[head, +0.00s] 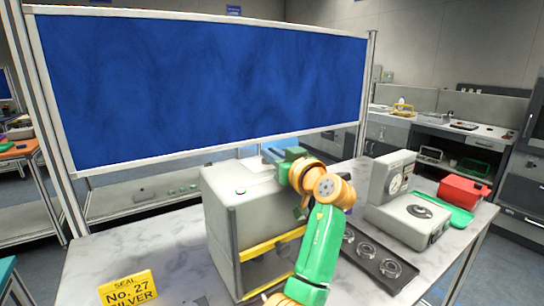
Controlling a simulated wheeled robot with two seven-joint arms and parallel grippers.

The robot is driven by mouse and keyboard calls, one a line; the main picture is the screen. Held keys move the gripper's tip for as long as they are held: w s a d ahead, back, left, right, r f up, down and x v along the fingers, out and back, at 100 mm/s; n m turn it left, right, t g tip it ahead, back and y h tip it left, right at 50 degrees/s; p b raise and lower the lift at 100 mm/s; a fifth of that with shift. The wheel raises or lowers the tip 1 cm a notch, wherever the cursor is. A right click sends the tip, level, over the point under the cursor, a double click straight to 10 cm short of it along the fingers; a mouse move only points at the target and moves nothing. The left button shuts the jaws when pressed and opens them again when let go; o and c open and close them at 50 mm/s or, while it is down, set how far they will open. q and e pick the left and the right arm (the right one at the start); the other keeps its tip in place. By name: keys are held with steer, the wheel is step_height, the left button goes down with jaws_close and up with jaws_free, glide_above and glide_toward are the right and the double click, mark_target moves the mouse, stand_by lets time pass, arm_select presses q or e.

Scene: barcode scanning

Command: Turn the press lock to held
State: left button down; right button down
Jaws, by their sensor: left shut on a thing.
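A grey box-shaped housing (222,205) stands on the marble-look table, with an open front edged by yellow bars (262,246). I cannot tell whether it is the press, and I cannot make out a press lock on it. A small round button shows on its top. My left gripper (268,158), at the end of the green and orange arm, is at the back right of the housing's top. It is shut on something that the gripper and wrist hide. How the lock is turned cannot be seen. My right gripper is not in view.
A black tray with round pieces (398,279) lies in front. A yellow sign (128,290) is at front left. A blue panel (200,85) stands behind.

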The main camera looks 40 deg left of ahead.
arm_select(q)
steer(key=shift+s+f+m+t+b, duration=0.15)
steer(key=shift+f+m+t+b, duration=0.3)
steer(key=shift+t, duration=0.35)
steer(key=shift+s+a+r+m+t+h, duration=0.1)
steer(key=shift+r+m+t+h, duration=0.1)
steer(key=shift+m+t+h, duration=0.4)
steer(key=shift+s+a+r+m+t+h, duration=0.1)
steer(key=shift+r+m+t+h, duration=0.1)
steer(key=shift+m+t+h, duration=0.95)
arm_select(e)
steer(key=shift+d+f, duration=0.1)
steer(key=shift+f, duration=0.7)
arm_select(q)
steer(key=shift+t+y, duration=0.25)
steer(key=shift+y, duration=0.1)
steer(key=c, duration=0.9)
jaws_free()
